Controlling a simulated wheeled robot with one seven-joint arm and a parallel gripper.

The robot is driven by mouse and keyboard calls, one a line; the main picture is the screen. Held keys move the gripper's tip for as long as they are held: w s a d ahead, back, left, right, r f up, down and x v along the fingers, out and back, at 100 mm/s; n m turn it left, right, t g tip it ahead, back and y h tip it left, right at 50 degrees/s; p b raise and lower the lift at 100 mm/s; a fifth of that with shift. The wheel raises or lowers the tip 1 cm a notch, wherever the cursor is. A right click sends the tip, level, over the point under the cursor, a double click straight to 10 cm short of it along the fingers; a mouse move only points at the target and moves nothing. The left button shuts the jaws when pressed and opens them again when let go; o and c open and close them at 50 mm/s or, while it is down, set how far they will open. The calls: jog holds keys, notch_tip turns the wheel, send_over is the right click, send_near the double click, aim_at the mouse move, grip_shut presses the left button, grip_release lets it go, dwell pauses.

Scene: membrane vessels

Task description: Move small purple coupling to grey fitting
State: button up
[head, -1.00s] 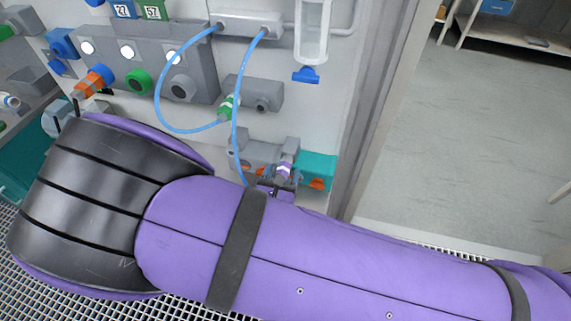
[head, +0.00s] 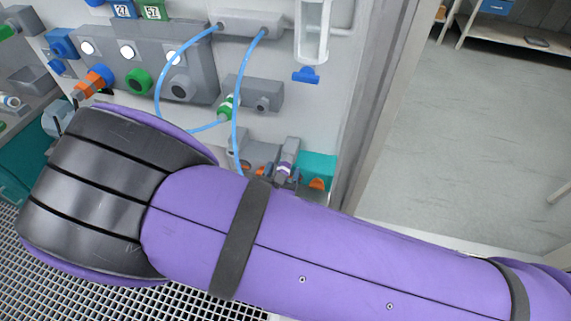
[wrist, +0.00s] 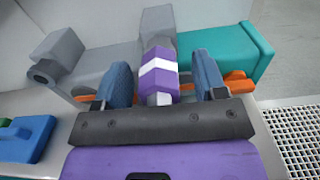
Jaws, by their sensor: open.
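The small purple coupling (wrist: 159,72), with a white band, sits at the front of an upright grey part (wrist: 158,22) in the wrist view. It also shows in the head view (head: 284,168), just above my arm. My gripper (wrist: 163,80) is open, with one blue finger on each side of the coupling and visible gaps between. In the head view my arm mostly hides the gripper. A grey fitting with a round port (wrist: 55,62) stands to the left in the wrist view. I cannot tell which grey part the task means.
A teal block (wrist: 232,52) stands to the right, with orange parts (wrist: 240,86) below. A blue block (wrist: 25,138) lies lower left. Open floor lies to the right.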

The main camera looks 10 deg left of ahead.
dwell(0.3)
grip_shut()
jog(key=shift+s, duration=0.1)
jog(key=shift+s+a, duration=0.15)
jog(key=shift+s, duration=1.3)
jog(key=shift+s+a, duration=0.1)
jog(key=shift+s, duration=1.35)
